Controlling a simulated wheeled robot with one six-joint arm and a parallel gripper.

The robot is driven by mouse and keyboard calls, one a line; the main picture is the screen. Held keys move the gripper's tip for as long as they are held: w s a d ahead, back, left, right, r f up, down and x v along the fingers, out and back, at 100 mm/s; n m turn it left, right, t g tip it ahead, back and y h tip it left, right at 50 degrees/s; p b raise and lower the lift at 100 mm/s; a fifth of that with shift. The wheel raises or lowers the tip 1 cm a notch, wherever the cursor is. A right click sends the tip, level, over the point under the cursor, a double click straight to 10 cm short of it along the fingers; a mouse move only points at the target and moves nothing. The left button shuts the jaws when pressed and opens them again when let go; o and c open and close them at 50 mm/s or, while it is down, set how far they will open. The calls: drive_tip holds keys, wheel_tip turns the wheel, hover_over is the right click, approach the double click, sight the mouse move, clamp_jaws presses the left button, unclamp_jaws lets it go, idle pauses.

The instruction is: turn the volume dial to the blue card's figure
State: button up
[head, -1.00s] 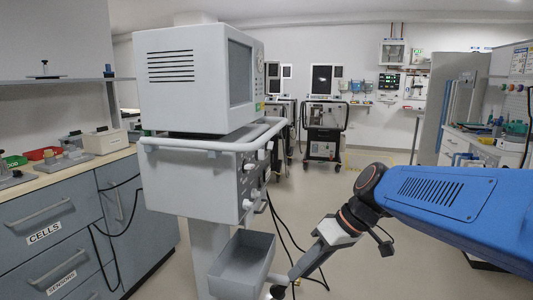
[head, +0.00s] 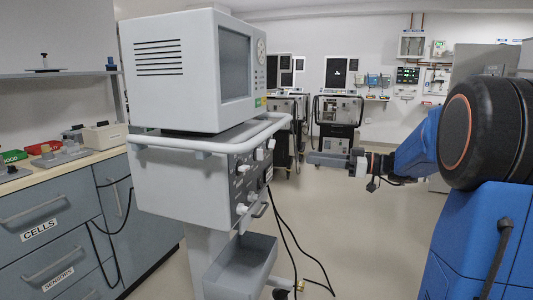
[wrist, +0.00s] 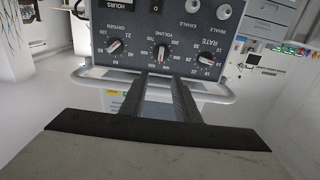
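The volume dial (wrist: 161,53) sits in the middle of the ventilator's dark panel in the wrist view, between the oxygen dial (wrist: 115,47) and the rate dial (wrist: 206,58). The panel lettering is upside down there. The volume dial has a pale pointer line, but I cannot read its exact setting. My gripper (wrist: 165,95) is open and empty, its two fingers apart and pointing toward the volume dial without visible contact. In the head view my gripper (head: 320,158) is right of the ventilator (head: 190,185), apart from its panel. I cannot make out a blue card.
A white rail (head: 210,146) runs around the ventilator below its monitor (head: 200,70). A grey tray (head: 240,268) hangs below the panel, with dark cables beside it. A drawer counter (head: 60,225) stands at left. Floor to the right is open.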

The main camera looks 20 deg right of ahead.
sight(260, 154)
drive_tip(key=x, duration=1.7)
drive_tip(key=shift+a, duration=0.15)
clamp_jaws()
